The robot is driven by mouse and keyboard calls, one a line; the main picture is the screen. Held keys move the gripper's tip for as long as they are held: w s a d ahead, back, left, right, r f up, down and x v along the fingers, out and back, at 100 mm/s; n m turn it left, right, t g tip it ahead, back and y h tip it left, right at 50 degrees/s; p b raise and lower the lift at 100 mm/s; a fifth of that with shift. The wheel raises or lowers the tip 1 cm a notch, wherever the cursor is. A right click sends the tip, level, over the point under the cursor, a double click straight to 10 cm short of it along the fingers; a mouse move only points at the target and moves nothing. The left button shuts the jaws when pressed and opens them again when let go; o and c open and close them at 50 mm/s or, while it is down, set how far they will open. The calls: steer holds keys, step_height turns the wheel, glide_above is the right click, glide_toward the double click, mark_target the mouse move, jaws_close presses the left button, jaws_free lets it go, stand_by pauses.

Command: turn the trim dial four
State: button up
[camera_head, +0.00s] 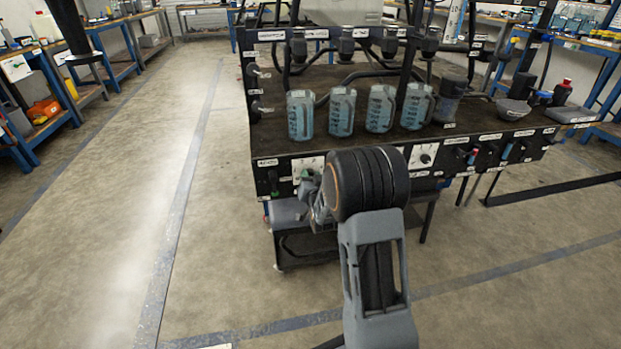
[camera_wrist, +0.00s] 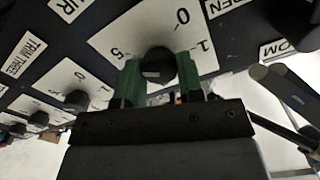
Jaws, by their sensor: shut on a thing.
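The trim dial four (camera_wrist: 158,62) is a round black knob on a white scale plate (camera_wrist: 110,40) in the wrist view. The plate shows the figures 5, 0 and 1, upside down. A label ending in "UR" (camera_wrist: 70,8) is beside the plate, cut off by the frame. The two green fingers of my gripper (camera_wrist: 158,78) are on either side of the knob and shut on it. In the head view my gripper (camera_head: 312,187) is at the bench's front panel, partly hidden behind my dark wrist joint.
The trim dial three (camera_wrist: 77,100) is close by on its own plate, with more knobs beyond it. Several blue-filled jugs (camera_head: 341,111) stand on the bench (camera_head: 262,140) above the panel. Another dial (camera_head: 425,157) is to the right. The floor at left is clear.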

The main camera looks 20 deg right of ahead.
steer(key=shift+n, duration=0.3)
steer(key=n+b, duration=0.2)
steer(key=n, duration=1.6)
steer(key=shift+n+b, duration=0.35)
steer(key=shift+n, duration=0.05)
steer(key=shift+r+n, duration=0.1)
steer(key=shift+n, duration=0.2)
steer(key=o, duration=0.9)
